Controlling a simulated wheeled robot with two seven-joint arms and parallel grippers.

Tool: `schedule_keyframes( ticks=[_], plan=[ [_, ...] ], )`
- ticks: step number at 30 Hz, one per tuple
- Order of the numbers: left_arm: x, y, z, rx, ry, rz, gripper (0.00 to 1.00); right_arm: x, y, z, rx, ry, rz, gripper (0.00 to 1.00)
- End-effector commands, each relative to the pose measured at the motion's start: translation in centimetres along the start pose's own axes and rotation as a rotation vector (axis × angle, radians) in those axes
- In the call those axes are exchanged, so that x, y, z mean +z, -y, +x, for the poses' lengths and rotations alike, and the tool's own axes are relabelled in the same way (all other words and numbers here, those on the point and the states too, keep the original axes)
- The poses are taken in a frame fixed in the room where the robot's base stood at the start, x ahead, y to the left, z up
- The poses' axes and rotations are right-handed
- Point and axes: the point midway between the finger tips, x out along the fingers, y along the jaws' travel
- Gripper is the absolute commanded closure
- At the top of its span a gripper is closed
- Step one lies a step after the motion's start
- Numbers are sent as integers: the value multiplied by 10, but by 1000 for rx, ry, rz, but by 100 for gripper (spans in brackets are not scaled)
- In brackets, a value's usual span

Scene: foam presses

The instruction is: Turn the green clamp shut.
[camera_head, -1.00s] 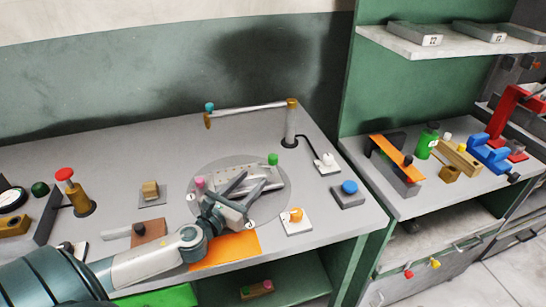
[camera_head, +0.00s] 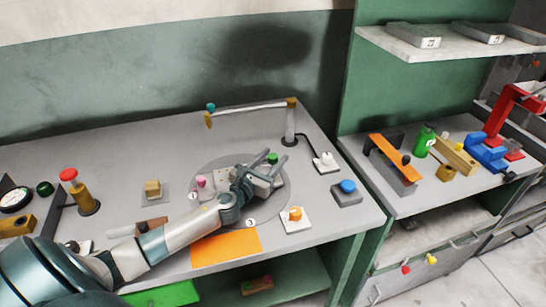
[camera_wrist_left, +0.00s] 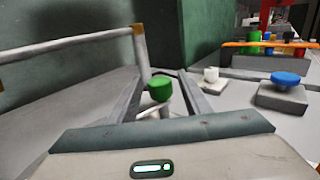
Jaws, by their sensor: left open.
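The green clamp's round green knob (camera_head: 272,158) stands at the back right of the round grey plate on the bench. In the left wrist view the green knob (camera_wrist_left: 160,87) shows near the middle, on a pale support, between my two grey fingers. My left gripper (camera_head: 275,163) is open over the plate, its fingers pointing toward the back right on either side of the knob. I cannot tell whether they touch it. Much of the clamp's lower part is hidden by the gripper. My right gripper is not in view.
A pink knob (camera_head: 200,181) is at the plate's left. An upright post (camera_head: 291,127) with a long horizontal bar stands behind. A white switch (camera_head: 325,162), blue button (camera_head: 348,187) and orange knob (camera_head: 295,213) lie to the right. An orange mat (camera_head: 226,248) is in front.

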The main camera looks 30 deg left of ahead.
Motion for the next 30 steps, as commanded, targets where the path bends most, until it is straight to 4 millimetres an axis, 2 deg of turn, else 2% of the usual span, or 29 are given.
schedule_keyframes(
  ticks=[10, 15, 22, 30],
  plan=[
    [0, 0, 2, 0, 0, 0, 55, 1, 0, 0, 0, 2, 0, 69],
    [0, 0, 2, 0, 0, 0, 96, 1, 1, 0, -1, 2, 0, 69],
    [1, 1, 2, 18, 0, -2, 96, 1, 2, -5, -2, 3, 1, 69],
    [3, 1, 3, 175, 0, -5, 96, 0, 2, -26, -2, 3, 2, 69]
  ],
)
